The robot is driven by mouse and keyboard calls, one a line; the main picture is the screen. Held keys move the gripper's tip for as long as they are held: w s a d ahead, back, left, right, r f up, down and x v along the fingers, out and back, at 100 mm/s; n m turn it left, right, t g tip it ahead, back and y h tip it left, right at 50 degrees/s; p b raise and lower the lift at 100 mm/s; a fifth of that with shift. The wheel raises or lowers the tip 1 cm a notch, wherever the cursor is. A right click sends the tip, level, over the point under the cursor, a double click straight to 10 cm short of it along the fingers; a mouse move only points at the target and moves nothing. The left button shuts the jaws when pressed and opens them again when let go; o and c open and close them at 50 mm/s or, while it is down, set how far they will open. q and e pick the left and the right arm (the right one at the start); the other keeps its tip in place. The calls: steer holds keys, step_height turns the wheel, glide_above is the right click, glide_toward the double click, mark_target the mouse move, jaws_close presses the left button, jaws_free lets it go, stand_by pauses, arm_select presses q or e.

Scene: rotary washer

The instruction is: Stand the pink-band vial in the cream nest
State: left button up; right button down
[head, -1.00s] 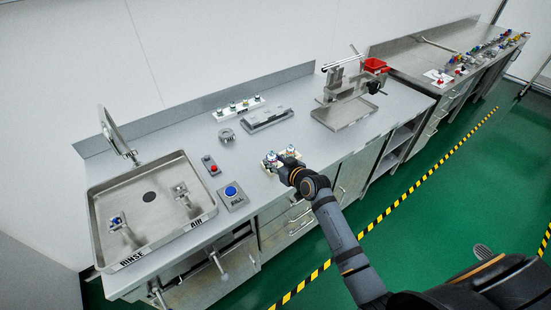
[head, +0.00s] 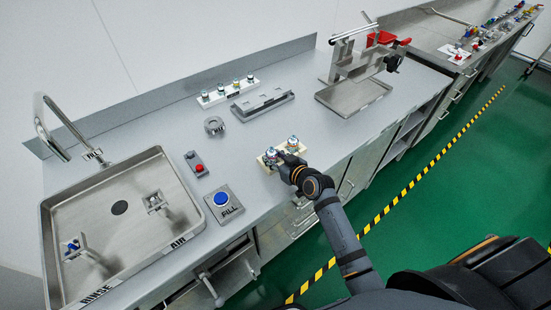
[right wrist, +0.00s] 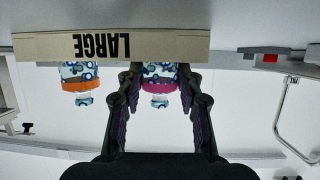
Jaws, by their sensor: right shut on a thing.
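The cream nest (head: 264,162) lies near the counter's front edge in the head view. In the right wrist view its face (right wrist: 45,47), marked LARGE, appears upside down along the top. The pink-band vial (right wrist: 158,86) has a blue-patterned body and lies between the two fingers of my right gripper (right wrist: 160,78), which is shut on it. Its body end meets the nest in that view; how fully it is seated is hidden. An orange-band vial (right wrist: 82,86) stands in the nest beside it. In the head view my right gripper (head: 280,160) is at the nest. My left gripper is out of view.
A sink (head: 120,220) and a blue FILL button (head: 222,199) are at left, with a red button (head: 198,167) nearby. Behind are a grey ring fixture (head: 214,126), a grey block (head: 263,104) and a white rack (head: 228,92) of vials. A press-like stand (head: 355,75) is to the right.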

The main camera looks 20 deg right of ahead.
steer(key=shift+f, duration=0.1)
steer(key=c, duration=1.2)
jaws_free()
steer(key=shift+s, duration=0.25)
steer(key=shift+o, duration=1.3)
steer(key=shift+s+r, duration=0.25)
steer(key=shift+r, duration=0.05)
steer(key=shift+o, duration=0.2)
steer(key=shift+w+f, duration=0.1)
steer(key=shift+w, duration=0.1)
steer(key=v, duration=1.1)
steer(key=shift+s, duration=0.2)
steer(key=shift+s+d+r, duration=0.1)
steer(key=shift+s+r, duration=0.25)
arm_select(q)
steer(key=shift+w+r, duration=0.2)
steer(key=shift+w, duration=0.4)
